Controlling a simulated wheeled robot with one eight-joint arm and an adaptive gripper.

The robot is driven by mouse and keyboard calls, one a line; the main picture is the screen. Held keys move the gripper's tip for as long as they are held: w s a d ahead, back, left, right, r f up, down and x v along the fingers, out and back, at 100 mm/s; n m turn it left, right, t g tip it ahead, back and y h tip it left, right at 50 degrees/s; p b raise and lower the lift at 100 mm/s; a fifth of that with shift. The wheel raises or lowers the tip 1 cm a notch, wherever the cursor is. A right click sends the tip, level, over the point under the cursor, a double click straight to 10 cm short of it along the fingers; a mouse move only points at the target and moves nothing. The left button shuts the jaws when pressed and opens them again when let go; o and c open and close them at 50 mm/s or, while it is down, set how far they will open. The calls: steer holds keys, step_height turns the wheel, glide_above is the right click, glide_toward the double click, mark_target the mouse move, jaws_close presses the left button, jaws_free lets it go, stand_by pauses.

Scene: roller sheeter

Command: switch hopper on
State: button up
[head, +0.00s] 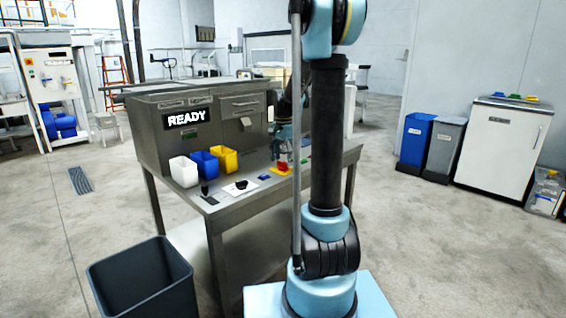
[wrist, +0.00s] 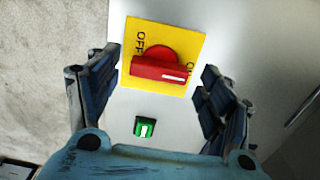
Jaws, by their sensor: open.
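The hopper switch is a red rotary knob (wrist: 160,66) on a yellow plate (wrist: 185,40) in the wrist view. "OFF" is printed at the plate's left; letters at its right edge are only partly legible. The knob's bar lies roughly crosswise, its white line at the right end, on the side of those letters. My gripper (wrist: 162,78) is open, its fingers on either side of the knob; I cannot tell whether either touches it. In the head view, the yellow plate (head: 281,173) shows small on the bench, with my gripper just above it.
A green push button (wrist: 146,127) sits below the plate in the wrist view. In the head view, the bench (head: 222,211) carries white, blue and yellow bins (head: 206,163) and a "READY" display (head: 187,118). A dark open bin (head: 140,280) stands on the floor in front.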

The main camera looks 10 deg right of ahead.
mark_target(283, 162)
step_height(283, 162, up, 11)
steer(key=shift+r, duration=0.2)
stand_by(0.3)
stand_by(0.5)
